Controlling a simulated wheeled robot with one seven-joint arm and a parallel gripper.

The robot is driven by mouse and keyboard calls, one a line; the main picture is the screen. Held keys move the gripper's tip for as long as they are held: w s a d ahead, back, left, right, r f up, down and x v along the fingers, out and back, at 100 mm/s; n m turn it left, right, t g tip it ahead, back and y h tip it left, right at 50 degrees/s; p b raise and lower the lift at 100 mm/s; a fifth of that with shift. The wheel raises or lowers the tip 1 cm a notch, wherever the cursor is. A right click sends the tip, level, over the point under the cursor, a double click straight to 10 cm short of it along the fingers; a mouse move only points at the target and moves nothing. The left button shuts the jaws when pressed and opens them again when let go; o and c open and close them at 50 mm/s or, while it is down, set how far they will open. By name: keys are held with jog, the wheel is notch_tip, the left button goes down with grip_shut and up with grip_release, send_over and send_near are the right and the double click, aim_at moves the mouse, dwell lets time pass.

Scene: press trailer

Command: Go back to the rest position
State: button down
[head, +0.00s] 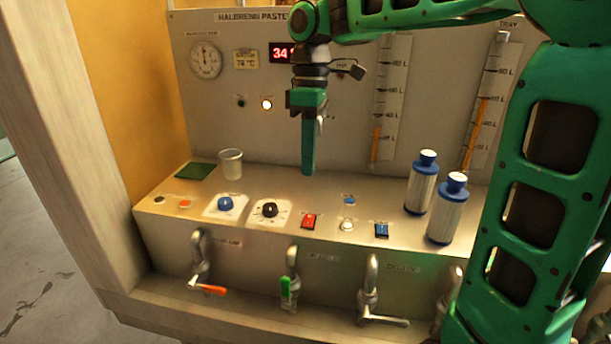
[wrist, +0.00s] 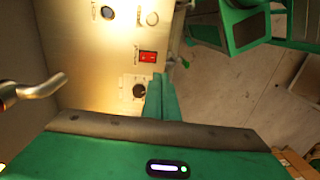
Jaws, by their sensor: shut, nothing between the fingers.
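My gripper (head: 308,170) is green and points down over the metal console (head: 330,237), in front of the upright panel. Its fingers are together with nothing between them. In the wrist view its shut fingers (wrist: 161,98) show beside the black knob (wrist: 139,90) and below the red switch (wrist: 147,57). In the head view the black knob (head: 270,209) and the red switch (head: 311,221) lie on the console nearer the camera than the fingertips. I cannot tell for certain whether the fingertips touch anything, but they appear above the surface.
A clear cup (head: 231,164) stands on the console beside a green pad (head: 195,171). Two blue-capped bottles (head: 421,182) (head: 447,209) stand at right. Taps with an orange lever (head: 207,288) and a green lever (head: 288,291) project from the console's front. Graduated tubes line the panel.

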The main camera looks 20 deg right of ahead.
jog(key=shift+r, duration=0.4)
jog(key=shift+s, duration=0.1)
